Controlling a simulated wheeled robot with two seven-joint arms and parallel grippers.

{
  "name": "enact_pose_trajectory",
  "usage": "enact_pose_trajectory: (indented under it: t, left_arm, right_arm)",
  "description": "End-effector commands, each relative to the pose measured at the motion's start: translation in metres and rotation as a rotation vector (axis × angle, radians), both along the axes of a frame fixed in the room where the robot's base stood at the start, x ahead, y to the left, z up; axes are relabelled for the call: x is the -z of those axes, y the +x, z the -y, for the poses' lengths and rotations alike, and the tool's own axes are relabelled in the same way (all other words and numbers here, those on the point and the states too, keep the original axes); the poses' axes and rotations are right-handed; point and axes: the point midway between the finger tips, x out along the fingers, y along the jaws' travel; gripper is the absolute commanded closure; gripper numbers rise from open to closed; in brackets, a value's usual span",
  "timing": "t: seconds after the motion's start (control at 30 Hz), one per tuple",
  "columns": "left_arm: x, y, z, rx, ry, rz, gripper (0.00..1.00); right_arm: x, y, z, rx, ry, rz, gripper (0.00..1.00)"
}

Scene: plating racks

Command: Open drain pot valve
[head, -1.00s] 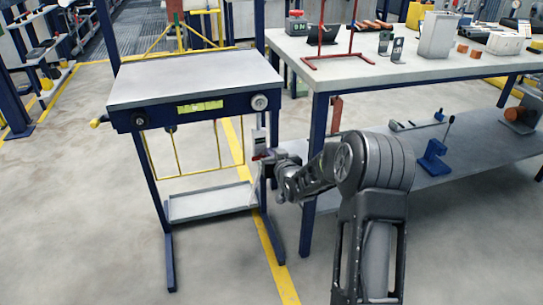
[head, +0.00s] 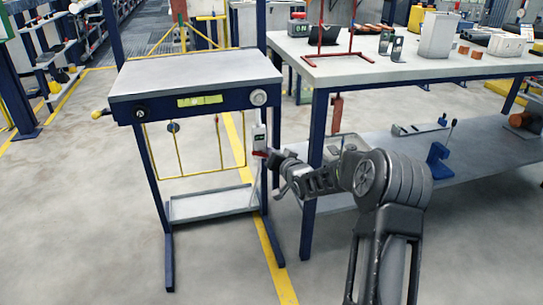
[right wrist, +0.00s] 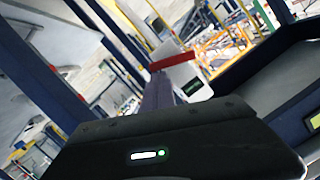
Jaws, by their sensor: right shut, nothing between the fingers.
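The drain pot appears to be the small pale box (head: 259,137) with a dark green label, on the right front leg of the grey-topped stand. Its red valve handle (head: 259,153) shows at its lower edge. In the right wrist view the handle is a red bar (right wrist: 172,62) lying across the pale box (right wrist: 188,78). My right gripper (head: 271,157) is shut and empty, with its fingers (right wrist: 159,88) pointing at the red bar. The fingertips are right at the bar; I cannot tell whether they touch it. My left gripper is out of view.
The blue-framed stand (head: 195,72) has a low shelf (head: 212,205) and yellow rods beneath. A large workbench (head: 400,68) with a lower shelf (head: 480,152) stands close on the right, beside my right arm. The floor in front is clear.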

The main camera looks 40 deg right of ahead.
Motion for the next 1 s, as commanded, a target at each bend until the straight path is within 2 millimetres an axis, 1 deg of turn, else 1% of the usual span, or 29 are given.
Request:
enact_pose_trajectory:
  t: [0.03, 0.5, 0.8, 0.93, 1.0]
  left_arm:
    - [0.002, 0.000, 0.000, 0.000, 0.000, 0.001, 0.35]
    - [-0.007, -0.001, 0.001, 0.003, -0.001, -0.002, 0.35]
    - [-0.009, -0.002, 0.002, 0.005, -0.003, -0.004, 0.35]
    - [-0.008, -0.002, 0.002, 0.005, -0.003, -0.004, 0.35]
    - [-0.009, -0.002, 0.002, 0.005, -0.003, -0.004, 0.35]
  right_arm:
    - [0.005, -0.001, 0.002, 0.002, 0.041, 0.010, 1.00]
    - [0.018, -0.001, 0.002, 0.000, 0.465, 0.158, 1.00]
    - [0.028, 0.000, 0.000, -0.001, 0.733, 0.253, 1.00]
    - [0.032, 0.000, -0.002, 0.000, 0.840, 0.290, 1.00]
    - [0.030, 0.001, -0.002, -0.003, 0.845, 0.295, 1.00]
